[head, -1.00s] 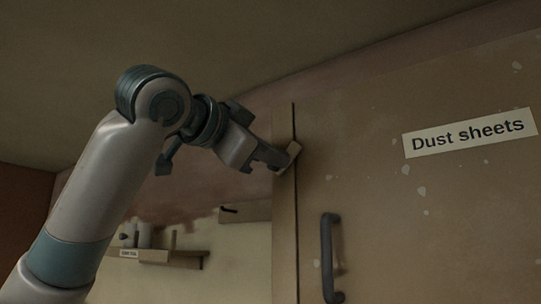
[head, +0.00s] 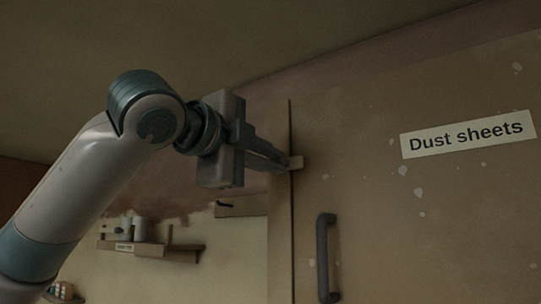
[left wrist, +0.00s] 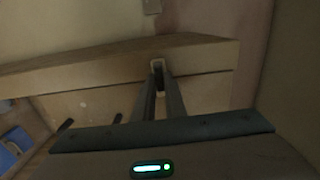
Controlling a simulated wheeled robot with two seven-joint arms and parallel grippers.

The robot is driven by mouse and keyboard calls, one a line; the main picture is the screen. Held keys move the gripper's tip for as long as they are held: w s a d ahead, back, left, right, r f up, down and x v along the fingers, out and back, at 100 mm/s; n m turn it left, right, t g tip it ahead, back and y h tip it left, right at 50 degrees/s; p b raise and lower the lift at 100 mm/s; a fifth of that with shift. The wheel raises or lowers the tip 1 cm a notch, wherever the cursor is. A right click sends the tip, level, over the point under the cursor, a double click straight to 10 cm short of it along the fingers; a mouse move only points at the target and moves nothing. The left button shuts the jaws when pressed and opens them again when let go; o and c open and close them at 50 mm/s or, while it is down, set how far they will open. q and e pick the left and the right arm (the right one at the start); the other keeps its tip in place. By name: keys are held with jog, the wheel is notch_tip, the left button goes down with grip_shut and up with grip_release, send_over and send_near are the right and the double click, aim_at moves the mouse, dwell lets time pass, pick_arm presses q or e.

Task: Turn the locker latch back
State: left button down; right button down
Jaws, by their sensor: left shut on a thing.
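The locker latch (head: 297,162) is a small pale wooden block at the left edge of the locker door (head: 370,200), across the dark door gap. It looks about level in the head view. My left gripper (head: 284,161) reaches it from the left and is shut on it. In the left wrist view the fingers of my left gripper (left wrist: 160,78) close on the latch (left wrist: 158,63), whose end shows at their tips. The fingers hide part of the latch. My right gripper is not in view.
The door has a dark vertical handle (head: 326,258) below the latch and a "Dust sheets" label (head: 468,134). A wall shelf (head: 150,249) with small containers stands at the lower left, below my arm. The ceiling is close above.

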pick_arm(q)
jog(key=shift+f, duration=0.1)
dwell(0.4)
jog(key=c, duration=1.8)
grip_release()
jog(key=shift+s+a, duration=0.1)
jog(key=b+v, duration=0.8)
jog(key=v, duration=0.9)
